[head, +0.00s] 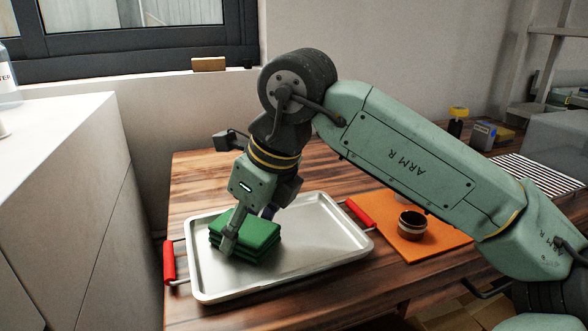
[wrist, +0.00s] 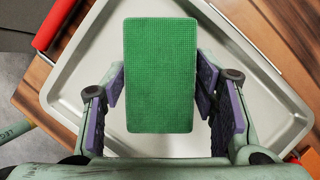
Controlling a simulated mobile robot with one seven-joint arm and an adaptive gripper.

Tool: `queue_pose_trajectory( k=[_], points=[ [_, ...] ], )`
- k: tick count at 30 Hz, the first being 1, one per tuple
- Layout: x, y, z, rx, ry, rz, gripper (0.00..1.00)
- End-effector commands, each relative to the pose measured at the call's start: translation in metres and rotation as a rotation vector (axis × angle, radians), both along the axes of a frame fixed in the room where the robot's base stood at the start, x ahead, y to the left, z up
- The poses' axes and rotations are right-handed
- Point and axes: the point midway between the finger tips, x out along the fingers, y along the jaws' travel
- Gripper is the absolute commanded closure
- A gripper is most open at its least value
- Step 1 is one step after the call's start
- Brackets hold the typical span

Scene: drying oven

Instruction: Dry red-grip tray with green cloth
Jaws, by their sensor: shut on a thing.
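The metal tray (head: 318,254) with red grips lies on the wooden table. Its left red grip (head: 169,262) and right red grip (head: 359,213) stick out at its two ends. The folded green cloth (head: 258,238) is at the tray's left part; I cannot tell whether it touches the tray floor. My gripper (head: 250,232) points down and is shut on the green cloth. In the wrist view the cloth (wrist: 160,75) sits between the purple-padded fingers (wrist: 160,97), over the tray (wrist: 255,95). One red grip (wrist: 54,24) shows at the top left.
An orange mat (head: 440,236) with a small dark round container (head: 412,224) lies right of the tray. A white cabinet (head: 60,190) stands at the left. A striped mat (head: 535,172) and small boxes (head: 484,135) are at the back right. Bare table (head: 200,180) shows behind the tray.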

Motion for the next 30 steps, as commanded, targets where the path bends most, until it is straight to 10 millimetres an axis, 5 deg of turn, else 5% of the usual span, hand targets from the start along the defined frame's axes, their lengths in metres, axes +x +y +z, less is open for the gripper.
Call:
queue_pose_trajectory(
  k=[2,16,30],
  points=[
    [-0.001,0.003,0.027,0.002,-0.002,0.003,0.73],
    [-0.005,0.015,0.071,0.002,-0.001,0.016,0.73],
    [-0.006,0.018,0.079,0.002,-0.001,0.019,0.73]
  ],
)
